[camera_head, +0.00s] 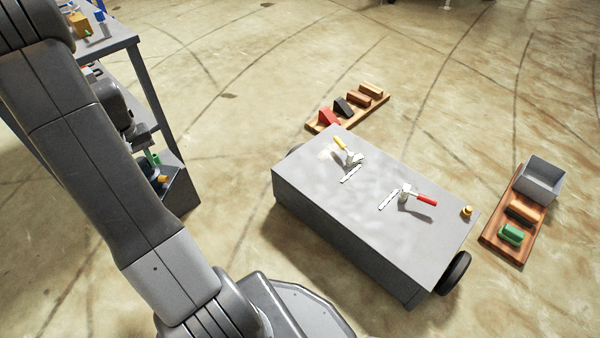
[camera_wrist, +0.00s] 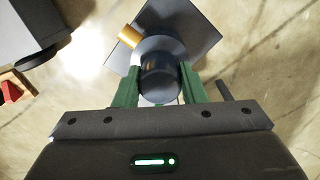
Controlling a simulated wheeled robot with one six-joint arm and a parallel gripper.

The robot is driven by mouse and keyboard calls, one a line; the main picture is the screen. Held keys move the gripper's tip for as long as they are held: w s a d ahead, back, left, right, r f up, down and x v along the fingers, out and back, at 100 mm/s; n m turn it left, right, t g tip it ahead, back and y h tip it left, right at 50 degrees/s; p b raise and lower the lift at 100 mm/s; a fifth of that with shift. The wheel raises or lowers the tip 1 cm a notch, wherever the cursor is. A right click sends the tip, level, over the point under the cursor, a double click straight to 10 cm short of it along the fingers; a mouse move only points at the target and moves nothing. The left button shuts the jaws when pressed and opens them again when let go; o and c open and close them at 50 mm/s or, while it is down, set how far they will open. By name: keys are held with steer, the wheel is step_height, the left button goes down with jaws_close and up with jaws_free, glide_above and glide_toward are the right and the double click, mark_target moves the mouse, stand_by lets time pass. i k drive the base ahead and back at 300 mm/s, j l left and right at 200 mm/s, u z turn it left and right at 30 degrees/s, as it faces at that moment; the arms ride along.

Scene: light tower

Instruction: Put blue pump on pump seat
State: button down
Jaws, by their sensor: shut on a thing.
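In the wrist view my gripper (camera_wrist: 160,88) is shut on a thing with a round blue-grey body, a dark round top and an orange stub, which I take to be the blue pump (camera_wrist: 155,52). Its green fingers press on both sides of the body. A flat square grey-blue plate shows beneath the body; I cannot tell whether it is part of it. In the head view my gripper (camera_head: 154,159) is largely hidden behind my arm at the left, with a small blue and orange part below its green fingers. I cannot make out the pump seat for certain.
A grey wheeled cart (camera_head: 330,205) carries two clamps, with yellow (camera_head: 340,144) and red (camera_head: 426,200) handles. Wooden trays with blocks lie on the floor behind it (camera_head: 374,108) and at right (camera_head: 497,243). A grey shelf table (camera_head: 112,36) with small parts stands at upper left. Floor between is clear.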

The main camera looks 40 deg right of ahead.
mark_target(370, 186)
steer(key=i+z, duration=0.2)
steer(key=z, duration=0.15)
steer(key=i+z, duration=0.5)
steer(key=z, duration=0.25)
steer(key=i+z, duration=0.6)
steer(key=k+l, duration=0.05)
steer(key=k, duration=0.05)
